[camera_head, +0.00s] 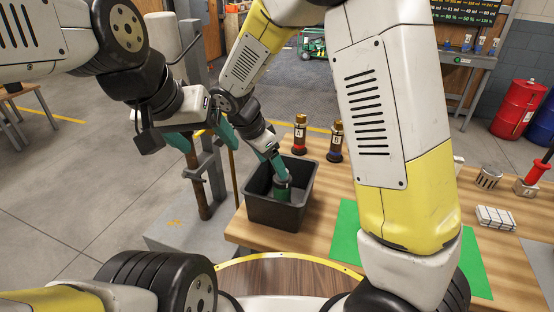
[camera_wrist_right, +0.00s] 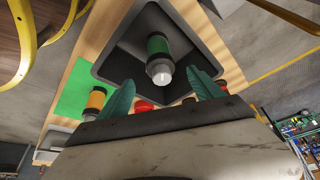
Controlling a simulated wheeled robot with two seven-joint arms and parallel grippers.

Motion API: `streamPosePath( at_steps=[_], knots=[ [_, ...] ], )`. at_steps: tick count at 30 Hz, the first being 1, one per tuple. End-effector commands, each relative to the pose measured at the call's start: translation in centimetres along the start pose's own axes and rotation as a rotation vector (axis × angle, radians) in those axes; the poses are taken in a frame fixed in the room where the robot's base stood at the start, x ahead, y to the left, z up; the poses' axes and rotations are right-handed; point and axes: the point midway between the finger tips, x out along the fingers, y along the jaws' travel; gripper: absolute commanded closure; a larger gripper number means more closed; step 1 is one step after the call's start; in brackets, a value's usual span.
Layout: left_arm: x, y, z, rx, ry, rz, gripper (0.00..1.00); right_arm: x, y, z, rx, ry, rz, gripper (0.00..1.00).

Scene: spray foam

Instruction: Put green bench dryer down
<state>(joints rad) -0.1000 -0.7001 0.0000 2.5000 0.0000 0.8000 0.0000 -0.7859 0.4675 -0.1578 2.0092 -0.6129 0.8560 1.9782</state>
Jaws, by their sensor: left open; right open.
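The green bench dryer is a dark cylinder with a green band (camera_head: 283,190), inside the black bin (camera_head: 262,214) on the table. In the right wrist view the green-banded dryer (camera_wrist_right: 158,58) has a pale tip facing the camera, within the bin (camera_wrist_right: 205,42). My right gripper (camera_wrist_right: 160,82) has its two teal fingers apart, one on each side of the dryer's near end; whether they touch it I cannot tell. In the head view my right gripper (camera_head: 275,160) reaches down into the bin. My left gripper (camera_head: 204,138) is open and empty, left of the bin.
Red-banded (camera_head: 300,135) and blue-banded (camera_head: 335,141) canisters stand behind the bin. A green mat (camera_head: 346,226) lies to the right, partly hidden by my right arm. A white block (camera_head: 495,217) sits farther right. Red drums stand in the background.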

Motion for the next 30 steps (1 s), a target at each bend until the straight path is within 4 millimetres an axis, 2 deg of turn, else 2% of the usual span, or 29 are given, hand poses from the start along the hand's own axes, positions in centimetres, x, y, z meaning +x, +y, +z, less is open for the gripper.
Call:
streamPosePath(
  at_steps=[4,8,13,18,24,27,30],
  knots=[
    [0.0,0.0,0.0,0.0,0.0,0.0,0.21,-1.2,0.3,-0.4,-0.007,-0.01,-0.004,0.25],
    [0.0,0.0,0.0,0.0,0.0,0.0,0.21,-2.8,2.3,-2.6,-0.059,-0.065,-0.027,0.25],
    [0.0,0.0,0.0,0.0,0.0,0.0,0.21,-6.4,7.7,-6.7,-0.215,-0.168,-0.131,0.25],
    [0.0,0.0,0.0,0.0,0.0,0.0,0.21,-9.7,13.6,-9.3,-0.399,-0.196,-0.29,0.25],
    [0.0,0.0,0.0,0.0,0.0,0.0,0.21,-12.9,19.9,-10.3,-0.614,-0.104,-0.474,0.25],
    [0.0,0.0,0.0,0.0,0.0,0.0,0.21,-13.9,22.1,-10.2,-0.703,-0.034,-0.534,0.25],
    [0.0,0.0,0.0,0.0,0.0,0.0,0.21,-14.5,23.4,-10.0,-0.77,0.024,-0.567,0.25]
  ],
)
